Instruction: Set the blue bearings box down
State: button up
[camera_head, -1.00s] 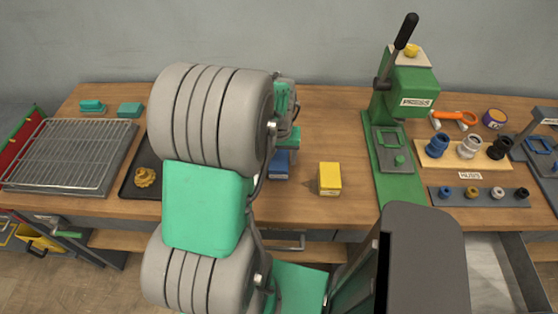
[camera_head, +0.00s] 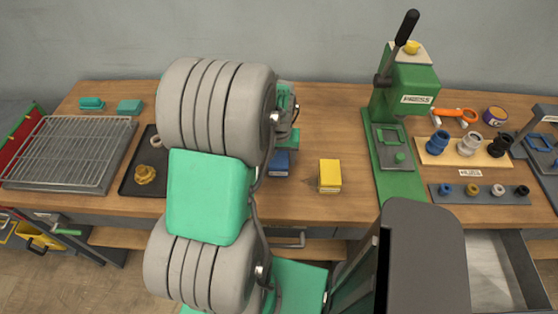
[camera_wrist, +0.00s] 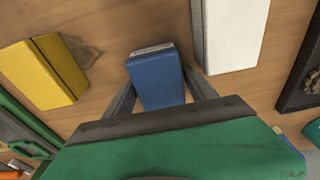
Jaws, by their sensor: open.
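The blue bearings box (camera_head: 279,163) stands on the wooden bench, partly hidden by my arm in the head view. In the wrist view the blue box (camera_wrist: 157,80) lies between the two fingers of my gripper (camera_wrist: 160,88), its pale-labelled end facing away. The fingers are open, one on each side of it. Whether either finger touches the box is hard to tell. In the head view the fingers are hidden behind my arm.
A yellow box (camera_head: 330,176) stands to the right of the blue one. A white box (camera_wrist: 236,32) is close beside it in the wrist view. The green press (camera_head: 395,150) stands farther right. A black tray (camera_head: 128,182) lies left; bare bench (camera_head: 325,120) shows behind the yellow box.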

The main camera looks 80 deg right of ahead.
jog(key=shift+c, duration=0.5)
grip_shut()
jog(key=shift+r, duration=0.15)
